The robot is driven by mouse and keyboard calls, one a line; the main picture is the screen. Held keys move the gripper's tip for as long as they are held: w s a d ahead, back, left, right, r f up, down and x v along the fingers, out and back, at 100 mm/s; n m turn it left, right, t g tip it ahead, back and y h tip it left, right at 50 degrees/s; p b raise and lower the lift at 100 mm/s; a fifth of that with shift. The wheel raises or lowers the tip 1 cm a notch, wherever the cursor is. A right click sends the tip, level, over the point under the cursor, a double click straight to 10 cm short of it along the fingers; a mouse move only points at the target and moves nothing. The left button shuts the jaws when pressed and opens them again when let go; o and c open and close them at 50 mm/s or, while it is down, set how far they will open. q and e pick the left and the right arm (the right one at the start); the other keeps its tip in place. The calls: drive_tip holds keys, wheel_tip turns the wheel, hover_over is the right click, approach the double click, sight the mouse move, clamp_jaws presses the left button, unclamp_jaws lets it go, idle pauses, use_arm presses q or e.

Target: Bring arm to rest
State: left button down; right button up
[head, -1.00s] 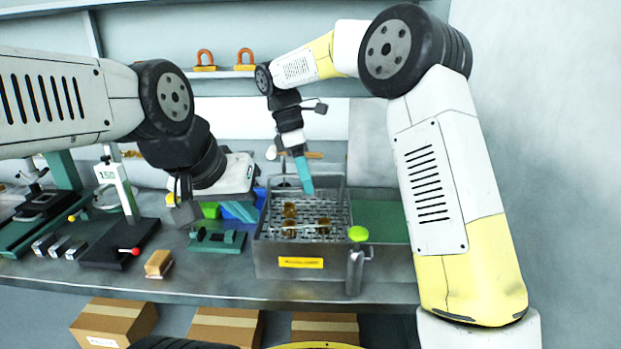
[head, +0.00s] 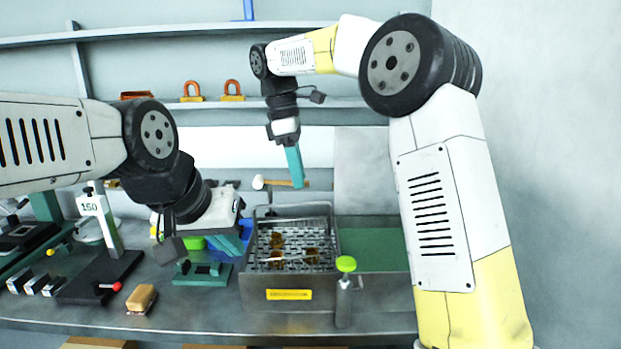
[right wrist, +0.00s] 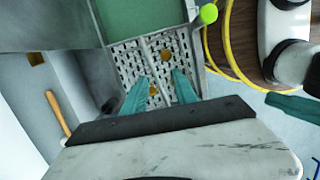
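My right gripper (head: 294,168) hangs from my right arm above the back of a metal basin with a perforated bottom (head: 246,262). Its teal fingers are apart in the right wrist view (right wrist: 160,88), with nothing between them. Several amber-brown pieces (head: 277,256) lie in the basin, below the fingers and clear of them. My left gripper (head: 217,211) is partly hidden by my left wrist, over the bench left of the basin. One teal finger of it shows in the right wrist view (right wrist: 294,105); its opening cannot be made out.
A green panel (head: 372,240) lies right of the basin. A tan block (head: 141,298) and a stand marked 150 (head: 100,225) are at the left. Two orange padlocks (head: 232,91) sit on the back shelf.

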drive_tip(key=s+d+r+m+t+y, duration=0.3)
drive_tip(key=s+d+m, duration=0.6)
drive_tip(key=d, duration=0.4)
drive_tip(key=s+d+f+m+t, duration=0.1)
drive_tip(key=s+d+f+m, duration=0.1)
drive_tip(key=s+m, duration=0.1)
drive_tip(key=s+d+f+m+t+y, duration=0.1)
drive_tip(key=s+d+f+m, duration=0.1)
drive_tip(key=s, duration=0.4)
drive_tip(key=s+d+f+m+t, duration=0.1)
drive_tip(key=s+d+f+m, duration=0.1)
drive_tip(key=s+f+m, duration=0.1)
drive_tip(key=shift+s+d+m+t+y, duration=0.15)
drive_tip(key=shift+s+m+t+y, duration=0.15)
drive_tip(key=shift+s, duration=0.35)
